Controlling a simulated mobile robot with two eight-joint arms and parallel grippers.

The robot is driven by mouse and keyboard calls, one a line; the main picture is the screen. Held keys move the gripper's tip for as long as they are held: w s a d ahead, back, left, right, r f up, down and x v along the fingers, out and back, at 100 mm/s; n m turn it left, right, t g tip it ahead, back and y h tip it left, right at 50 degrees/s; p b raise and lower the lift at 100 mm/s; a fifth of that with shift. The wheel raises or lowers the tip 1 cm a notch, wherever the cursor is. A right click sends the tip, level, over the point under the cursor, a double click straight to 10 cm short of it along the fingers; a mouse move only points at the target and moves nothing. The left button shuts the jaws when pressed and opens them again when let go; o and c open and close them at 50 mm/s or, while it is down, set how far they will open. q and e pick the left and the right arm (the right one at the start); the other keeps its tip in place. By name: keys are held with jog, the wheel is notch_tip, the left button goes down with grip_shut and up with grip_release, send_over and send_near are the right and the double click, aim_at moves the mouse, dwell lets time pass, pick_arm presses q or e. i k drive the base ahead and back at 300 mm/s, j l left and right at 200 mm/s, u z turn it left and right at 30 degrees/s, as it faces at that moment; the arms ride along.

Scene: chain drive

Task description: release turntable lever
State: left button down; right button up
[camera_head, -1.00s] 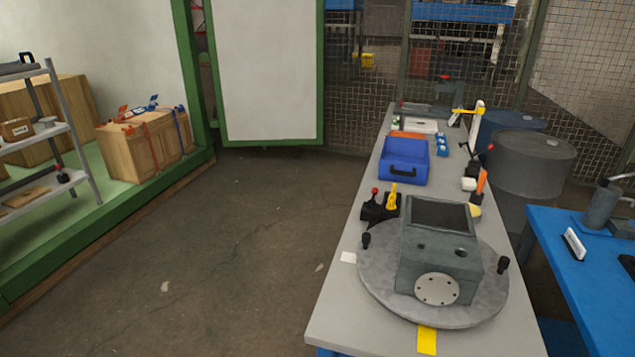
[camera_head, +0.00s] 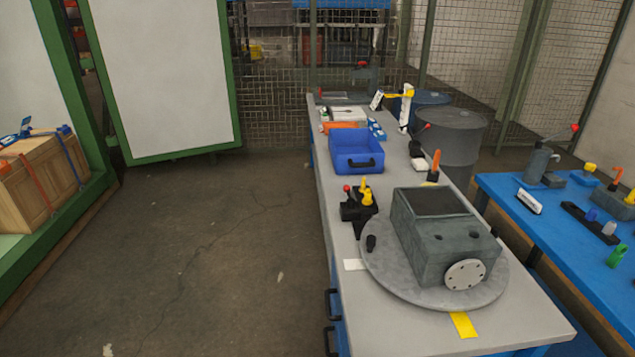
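The round grey turntable (camera_head: 388,274) lies on the near end of the grey workbench (camera_head: 400,325). A dark grey box housing (camera_head: 428,238) with a round bolted flange (camera_head: 466,275) sits on it. A small black knob (camera_head: 371,243) stands on the turntable's left rim. Just behind that rim is a black block (camera_head: 352,212) with a red-knobbed lever (camera_head: 347,189) and a yellow handle (camera_head: 366,194). I cannot tell whether the lever is locked or released. Neither of my grippers is in view.
A blue bin (camera_head: 357,148) stands farther back on the workbench. A blue table (camera_head: 575,240) with several tools is at the right, close to the workbench. The floor (camera_head: 220,250) left of the workbench is clear.

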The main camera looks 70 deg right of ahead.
aim_at(351, 202)
jog(key=i+l+z, duration=0.1)
jog(key=i+z, duration=0.6)
jog(key=z, duration=0.2)
jog(key=i+j+z, duration=0.1)
jog(key=i+z, duration=0.25)
jog(key=z, duration=0.15)
jog(key=i+z, duration=0.2)
jog(key=z, duration=0.2)
jog(key=i+l+z, duration=0.1)
jog(key=z, duration=0.25)
jog(key=i+j+z, duration=0.1)
jog(key=i+z, duration=0.3)
jog(key=i+j+z, duration=0.1)
jog(key=z, duration=0.3)
jog(key=i+z, duration=0.25)
jog(key=z, duration=0.25)
jog(key=i+z, duration=0.25)
jog(key=z, duration=0.2)
jog(key=i+j+z, duration=0.2)
jog(key=z, duration=0.3)
jog(key=i+j+z, duration=0.25)
jog(key=k, duration=0.05)
